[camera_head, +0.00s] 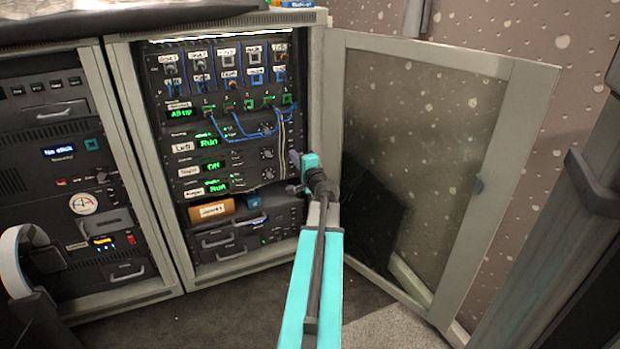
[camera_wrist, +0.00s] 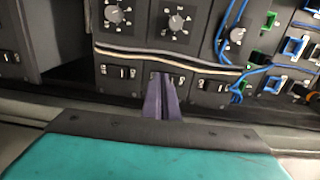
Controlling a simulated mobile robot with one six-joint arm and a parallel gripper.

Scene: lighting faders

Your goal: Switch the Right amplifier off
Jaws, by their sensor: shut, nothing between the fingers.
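The Right amplifier (camera_head: 213,167) is the middle of three stacked black units in the open rack, and its green display reads "Off". In the wrist view its face with a knob (camera_wrist: 176,22) appears turned on its side. Its small rocker switch (camera_wrist: 160,77) is partly hidden by my fingertips. My gripper (camera_head: 294,160) is at the right edge of the rack. Its purple fingers (camera_wrist: 162,98) are shut with nothing between them, and their tips are at the switch. I cannot tell whether they touch it.
The amplifier above (camera_head: 209,142) and the one below (camera_head: 217,186) show "Run". Their switches (camera_wrist: 215,85) and (camera_wrist: 118,72) flank my fingers. Blue patch cables (camera_head: 240,132) hang above. The open glass door (camera_head: 430,150) is to the right of my arm.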

